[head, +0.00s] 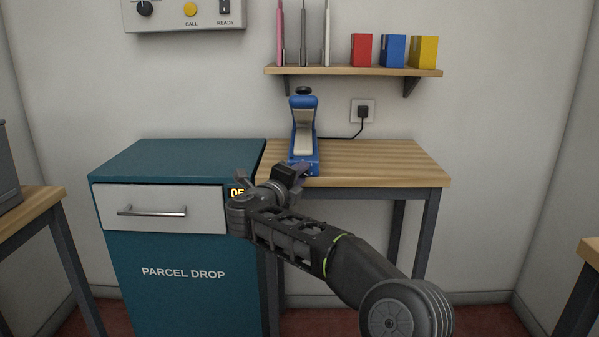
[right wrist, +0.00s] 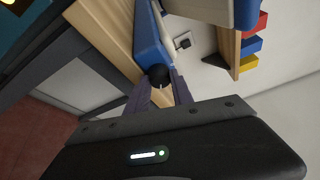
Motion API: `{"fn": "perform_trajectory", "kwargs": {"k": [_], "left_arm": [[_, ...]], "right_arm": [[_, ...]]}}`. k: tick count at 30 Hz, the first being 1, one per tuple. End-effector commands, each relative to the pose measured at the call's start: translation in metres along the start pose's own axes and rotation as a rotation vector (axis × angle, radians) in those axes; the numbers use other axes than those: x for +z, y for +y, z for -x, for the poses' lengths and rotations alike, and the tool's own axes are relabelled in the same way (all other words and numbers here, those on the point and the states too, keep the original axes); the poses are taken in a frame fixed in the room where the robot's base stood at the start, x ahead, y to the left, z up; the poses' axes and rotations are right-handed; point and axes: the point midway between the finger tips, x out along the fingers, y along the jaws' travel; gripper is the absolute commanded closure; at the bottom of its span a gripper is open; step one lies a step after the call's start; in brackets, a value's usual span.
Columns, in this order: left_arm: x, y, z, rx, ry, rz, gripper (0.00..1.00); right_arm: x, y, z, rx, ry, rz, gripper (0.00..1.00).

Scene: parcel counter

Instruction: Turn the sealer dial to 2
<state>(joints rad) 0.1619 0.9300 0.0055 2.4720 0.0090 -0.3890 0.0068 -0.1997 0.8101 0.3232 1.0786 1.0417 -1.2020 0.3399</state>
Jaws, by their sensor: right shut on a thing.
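The blue and cream sealer (head: 304,130) stands upright on the wooden bench, with a black knob on top. My right gripper (head: 306,172) reaches to the low front of the sealer in the head view. In the right wrist view its fingers (right wrist: 160,90) are shut on the round black dial (right wrist: 158,74) at the end of the sealer's blue base (right wrist: 150,42). In the head view the gripper hides the dial, so its marks and setting cannot be read. My left gripper is not in view.
The bench (head: 390,160) is otherwise clear right of the sealer. A teal parcel drop cabinet (head: 170,290) adjoins on the left; my arm partly covers its lit display (head: 237,193). A shelf (head: 350,71) with pens and coloured boxes hangs above. A plug (head: 363,111) sits behind.

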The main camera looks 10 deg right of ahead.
Motion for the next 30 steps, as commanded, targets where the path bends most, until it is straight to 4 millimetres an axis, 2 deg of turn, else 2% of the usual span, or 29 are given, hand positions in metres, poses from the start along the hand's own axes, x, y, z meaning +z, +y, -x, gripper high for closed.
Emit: {"fn": "perform_trajectory", "kwargs": {"k": [18, 19, 26, 30], "left_arm": [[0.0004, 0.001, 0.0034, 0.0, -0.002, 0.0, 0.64], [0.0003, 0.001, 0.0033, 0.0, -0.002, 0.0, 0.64], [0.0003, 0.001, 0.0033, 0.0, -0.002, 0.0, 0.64], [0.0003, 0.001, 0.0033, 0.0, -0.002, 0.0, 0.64]], "right_arm": [[-0.0004, -0.0012, -0.0005, 0.021, 0.002, -0.054, 1.0], [-0.0004, -0.0012, -0.0005, 0.021, 0.003, -0.054, 0.7], [-0.0004, -0.0009, -0.0004, 0.022, 0.003, -0.053, 0.51], [-0.0003, -0.0007, -0.0003, 0.022, 0.003, -0.053, 0.51]]}}
